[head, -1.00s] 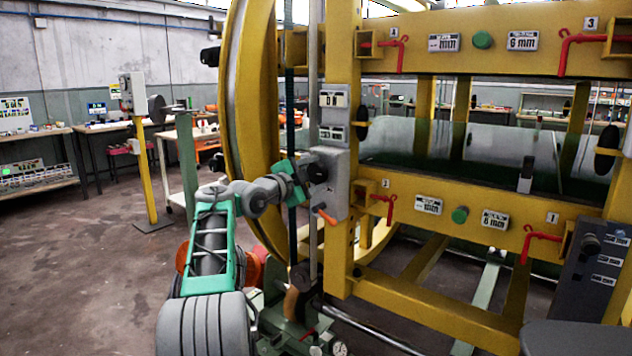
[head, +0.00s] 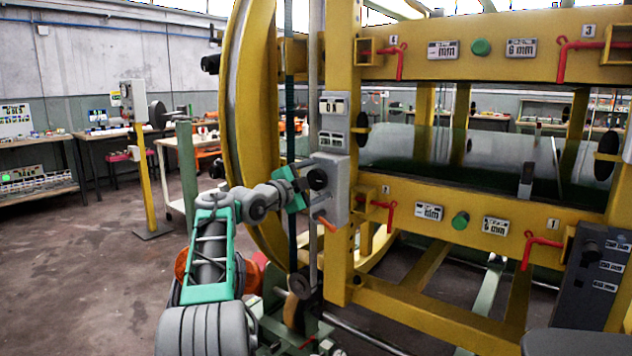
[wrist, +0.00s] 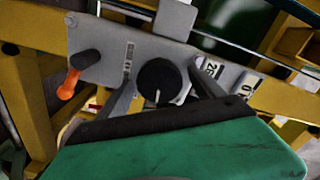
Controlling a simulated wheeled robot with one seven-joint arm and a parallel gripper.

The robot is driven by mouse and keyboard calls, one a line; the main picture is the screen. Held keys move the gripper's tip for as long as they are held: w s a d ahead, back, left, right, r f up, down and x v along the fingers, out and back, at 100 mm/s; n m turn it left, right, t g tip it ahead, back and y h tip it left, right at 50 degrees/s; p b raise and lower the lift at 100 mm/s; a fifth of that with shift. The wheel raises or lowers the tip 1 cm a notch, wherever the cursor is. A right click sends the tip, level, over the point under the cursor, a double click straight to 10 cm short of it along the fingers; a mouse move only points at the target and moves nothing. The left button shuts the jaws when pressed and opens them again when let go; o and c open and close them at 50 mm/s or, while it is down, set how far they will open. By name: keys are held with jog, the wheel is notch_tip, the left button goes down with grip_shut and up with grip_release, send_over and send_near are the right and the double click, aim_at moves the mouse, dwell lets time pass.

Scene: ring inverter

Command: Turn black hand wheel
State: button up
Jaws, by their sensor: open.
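The black hand wheel (head: 318,179) is a round black knob with a pale mark on its face, on a grey control box (head: 340,190) fixed to the yellow frame. In the wrist view, the hand wheel (wrist: 160,82) lies between the two dark fingers of my gripper (wrist: 162,78), a finger on either side. The fingers are open, and a gap shows beside the wheel. My green gripper (head: 310,181) also shows in the head view, close against the left of the box. Whether either finger touches the wheel cannot be told.
An orange-tipped lever (wrist: 72,82) sticks out of the box beside the wheel. A large yellow ring (head: 240,100) stands behind my arm. Red clamps (head: 385,212) are on the yellow beams at the right. The floor at the left (head: 90,270) is clear.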

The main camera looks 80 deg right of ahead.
jog(key=shift+a, duration=0.15)
jog(key=v, duration=0.7)
jog(key=shift+w+a, duration=0.2)
jog(key=shift+a, duration=0.05)
